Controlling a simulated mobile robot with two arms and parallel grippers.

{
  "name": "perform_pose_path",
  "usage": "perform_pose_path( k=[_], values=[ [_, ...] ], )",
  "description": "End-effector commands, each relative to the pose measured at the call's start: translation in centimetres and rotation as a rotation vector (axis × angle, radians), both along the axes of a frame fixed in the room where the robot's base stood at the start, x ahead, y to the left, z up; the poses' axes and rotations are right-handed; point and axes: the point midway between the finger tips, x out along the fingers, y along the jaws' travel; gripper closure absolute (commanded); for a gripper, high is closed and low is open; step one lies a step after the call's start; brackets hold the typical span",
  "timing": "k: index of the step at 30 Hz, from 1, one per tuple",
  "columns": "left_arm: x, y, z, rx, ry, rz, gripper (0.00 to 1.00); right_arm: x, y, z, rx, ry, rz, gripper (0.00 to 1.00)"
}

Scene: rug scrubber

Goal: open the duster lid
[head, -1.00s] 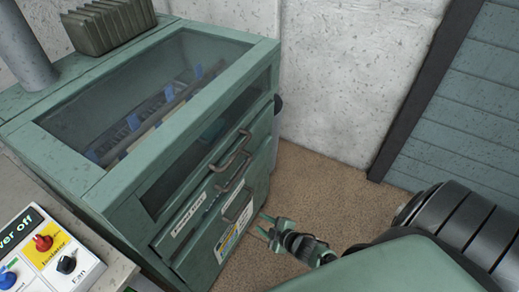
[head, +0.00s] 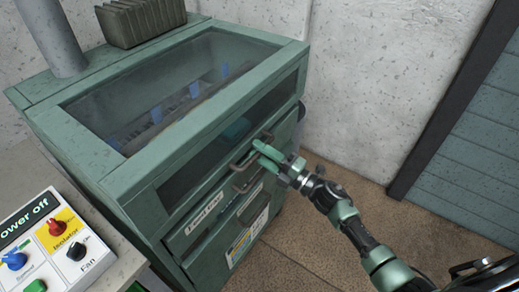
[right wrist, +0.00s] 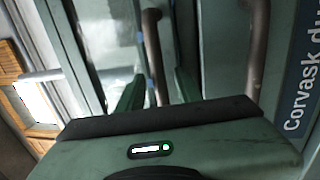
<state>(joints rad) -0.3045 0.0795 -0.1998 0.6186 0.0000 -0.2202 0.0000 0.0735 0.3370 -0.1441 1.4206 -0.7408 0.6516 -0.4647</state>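The duster is a green metal cabinet (head: 140,190) in the head view. Its lid (head: 170,122) has a top window and a front window, and it appears closed. A curved grey handle (head: 240,158) runs below the front window. My right gripper (head: 264,153) is at the right part of the handles, in front of the cabinet. In the right wrist view the two green fingers (right wrist: 155,95) are apart, with a handle bar (right wrist: 152,45) between them. I cannot tell whether they touch it. My left gripper is not in view.
More handles sit lower on the front; another bar (right wrist: 257,50) shows in the right wrist view. A control panel (head: 55,245) with knobs stands at lower left. A ribbed grey block (head: 140,22) and a pipe (head: 50,38) are on top. Floor (head: 305,240) is clear at right.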

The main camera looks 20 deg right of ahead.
Motion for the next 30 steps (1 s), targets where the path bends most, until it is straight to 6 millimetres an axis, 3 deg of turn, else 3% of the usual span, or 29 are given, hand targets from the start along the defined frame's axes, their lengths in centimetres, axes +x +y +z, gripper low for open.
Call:
perform_pose_path(
  k=[10, 14, 15, 30],
  values=[
    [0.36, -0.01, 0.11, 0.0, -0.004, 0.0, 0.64, 0.47, 0.41, 0.04, 0.0, 0.001, 0.0, 0.65],
    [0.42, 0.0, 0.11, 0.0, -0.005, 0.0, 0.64, 0.46, 0.4, 0.03, 0.0, 0.001, 0.0, 0.98],
    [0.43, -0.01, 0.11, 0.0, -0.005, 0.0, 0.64, 0.46, 0.39, 0.03, 0.0, 0.001, 0.0, 1.0],
    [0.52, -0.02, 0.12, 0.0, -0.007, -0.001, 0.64, 0.45, 0.35, -0.01, 0.0, 0.002, -0.001, 1.0]
  ],
)
